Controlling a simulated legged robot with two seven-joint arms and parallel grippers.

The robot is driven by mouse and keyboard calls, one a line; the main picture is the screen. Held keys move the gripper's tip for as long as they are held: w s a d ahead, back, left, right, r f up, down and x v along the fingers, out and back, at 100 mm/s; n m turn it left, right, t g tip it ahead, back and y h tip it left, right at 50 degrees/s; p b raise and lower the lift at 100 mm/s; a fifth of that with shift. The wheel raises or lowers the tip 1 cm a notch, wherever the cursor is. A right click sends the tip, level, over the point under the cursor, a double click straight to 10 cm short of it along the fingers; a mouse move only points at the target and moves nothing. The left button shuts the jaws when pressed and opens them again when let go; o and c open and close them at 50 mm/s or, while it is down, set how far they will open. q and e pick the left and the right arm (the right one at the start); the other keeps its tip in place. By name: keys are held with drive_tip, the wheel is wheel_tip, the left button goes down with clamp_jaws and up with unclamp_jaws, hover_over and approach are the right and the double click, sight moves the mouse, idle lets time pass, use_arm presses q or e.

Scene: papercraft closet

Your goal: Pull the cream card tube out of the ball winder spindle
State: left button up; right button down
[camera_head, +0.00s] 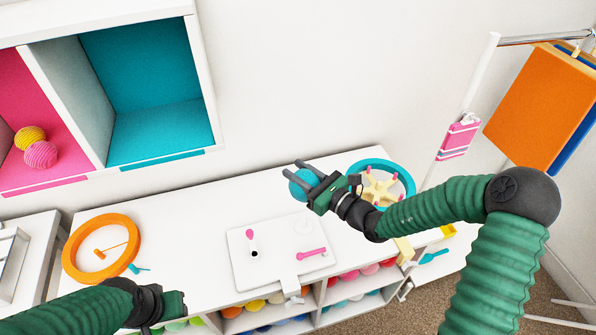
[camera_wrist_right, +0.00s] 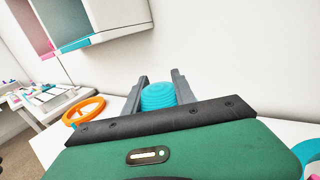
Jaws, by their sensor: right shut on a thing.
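My right gripper (camera_head: 298,173) is shut on a teal yarn ball (camera_head: 300,184), held above the white table near the wall. In the right wrist view the ball (camera_wrist_right: 158,96) sits between the two grey fingers. The ball winder seems to be the white plate (camera_head: 243,272) with a pink crank (camera_head: 311,253), below and left of this gripper. A pink upright piece (camera_head: 249,235) and a dark spot stand on the plate. I cannot make out the cream card tube; the ball or gripper may hide it. My left gripper (camera_head: 172,303) is low at the left, its fingers unclear.
An orange ring (camera_head: 70,254) lies on the table's left. A teal ring (camera_head: 408,180) with a cream star-shaped piece (camera_head: 380,188) lies behind my right forearm. Cubbies with yarn (camera_head: 41,155) hang at upper left. An orange cloth (camera_head: 540,105) hangs from a rail at right.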

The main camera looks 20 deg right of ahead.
wheel_tip(320, 180, up, 3)
drive_tip(key=p, duration=0.3)
